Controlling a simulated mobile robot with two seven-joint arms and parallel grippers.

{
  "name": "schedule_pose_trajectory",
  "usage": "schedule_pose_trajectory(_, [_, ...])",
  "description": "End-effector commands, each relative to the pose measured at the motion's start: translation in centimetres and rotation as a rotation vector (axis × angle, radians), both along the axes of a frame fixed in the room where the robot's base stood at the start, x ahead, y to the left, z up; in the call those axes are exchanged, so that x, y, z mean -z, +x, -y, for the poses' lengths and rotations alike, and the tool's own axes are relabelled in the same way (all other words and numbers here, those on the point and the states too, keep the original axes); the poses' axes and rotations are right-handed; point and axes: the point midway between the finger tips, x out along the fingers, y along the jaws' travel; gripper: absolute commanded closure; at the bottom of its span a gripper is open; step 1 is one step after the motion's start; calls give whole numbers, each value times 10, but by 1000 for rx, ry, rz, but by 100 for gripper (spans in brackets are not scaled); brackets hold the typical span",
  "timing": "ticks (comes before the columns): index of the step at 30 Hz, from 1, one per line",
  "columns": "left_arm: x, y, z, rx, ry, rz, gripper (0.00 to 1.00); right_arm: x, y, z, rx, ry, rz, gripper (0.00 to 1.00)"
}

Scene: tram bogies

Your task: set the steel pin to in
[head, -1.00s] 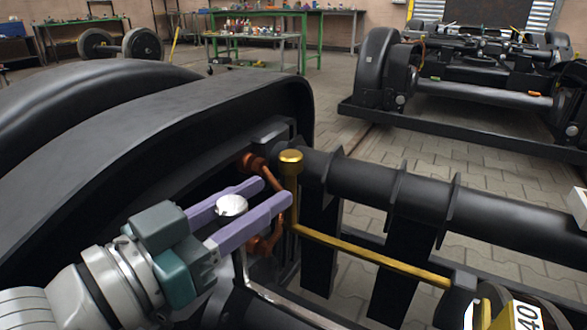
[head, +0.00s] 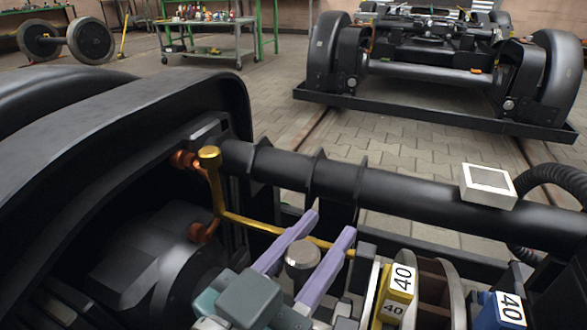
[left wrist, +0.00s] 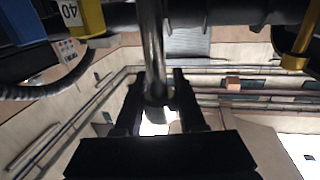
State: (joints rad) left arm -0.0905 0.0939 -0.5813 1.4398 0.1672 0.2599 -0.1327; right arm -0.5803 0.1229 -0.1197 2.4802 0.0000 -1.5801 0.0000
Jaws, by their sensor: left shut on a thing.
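The steel pin shows as a round silver head (head: 302,252) between the purple fingers of my left gripper (head: 328,228). In the left wrist view the pin (left wrist: 152,45) is a shiny grey rod standing between the dark fingers of the gripper (left wrist: 156,88). The gripper is shut on it. The fingers lie over the brass pipe (head: 262,228), left of the yellow block marked 40 (head: 398,284). The pin's lower part is hidden in the head view, and I cannot tell whether it touches anything. My right gripper is not in view.
A black wheel guard (head: 110,130) fills the left side. A thick black tube (head: 400,190) crosses behind the gripper, with a white box (head: 488,186) on it.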

Motion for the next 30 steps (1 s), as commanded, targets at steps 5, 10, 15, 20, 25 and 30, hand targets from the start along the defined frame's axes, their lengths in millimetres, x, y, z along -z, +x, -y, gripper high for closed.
schedule_pose_trajectory(5, [-1, -3, 7, 2, -2, 3, 100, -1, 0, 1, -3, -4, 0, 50])
schedule_pose_trajectory(10, [0, -3, 8, 3, 0, 2, 100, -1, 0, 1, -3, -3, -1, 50])
schedule_pose_trajectory(15, [-1, -3, 8, 4, 0, 2, 100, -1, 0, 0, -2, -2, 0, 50])
schedule_pose_trajectory(20, [0, -3, 8, 3, 0, 2, 44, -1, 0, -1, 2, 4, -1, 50])
schedule_pose_trajectory(25, [0, -3, 7, 2, 0, 1, 31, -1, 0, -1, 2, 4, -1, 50])
schedule_pose_trajectory(30, [0, -3, 7, 1, 0, 1, 31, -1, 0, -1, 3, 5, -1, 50])
